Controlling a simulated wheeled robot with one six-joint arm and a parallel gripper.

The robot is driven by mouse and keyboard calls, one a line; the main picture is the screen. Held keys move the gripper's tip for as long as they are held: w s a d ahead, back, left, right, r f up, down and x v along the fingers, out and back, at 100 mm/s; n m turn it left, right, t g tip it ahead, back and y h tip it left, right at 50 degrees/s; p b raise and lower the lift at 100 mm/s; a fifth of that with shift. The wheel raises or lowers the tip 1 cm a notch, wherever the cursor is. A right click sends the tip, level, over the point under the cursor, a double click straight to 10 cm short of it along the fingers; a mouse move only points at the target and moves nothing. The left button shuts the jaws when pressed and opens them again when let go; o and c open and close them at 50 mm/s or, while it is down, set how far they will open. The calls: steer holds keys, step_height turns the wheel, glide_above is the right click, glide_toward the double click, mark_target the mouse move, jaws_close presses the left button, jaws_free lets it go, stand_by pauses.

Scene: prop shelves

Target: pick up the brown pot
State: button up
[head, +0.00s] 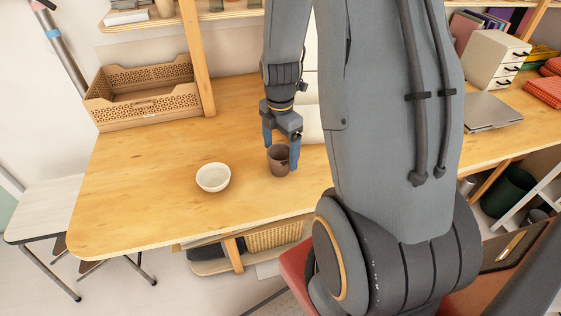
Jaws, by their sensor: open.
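The brown pot (279,161) stands upright on the wooden table, near its middle. My gripper (282,156) points down at the pot, with one finger at its left and the other at its right. The right finger overlaps the pot's edge in the picture. The gripper is open, and I cannot tell whether either finger touches the pot. Part of the pot's rim is hidden by the gripper.
A white bowl (213,177) sits left of the pot on the table (140,190). A brown perforated crate (148,113) is at the back left. A shelf post (196,60) rises beside it. The table's left part is clear. A grey laptop (493,114) lies at the right.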

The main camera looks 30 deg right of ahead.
mark_target(280, 159)
steer(key=f, duration=0.1)
steer(key=f+p, duration=0.1)
steer(key=f, duration=0.1)
steer(key=shift+s+a, duration=0.2)
steer(key=shift+s, duration=0.15)
steer(key=shift+f, duration=0.7)
steer(key=shift+w, duration=0.1)
steer(key=c, duration=1.4)
steer(key=shift+r, duration=0.15)
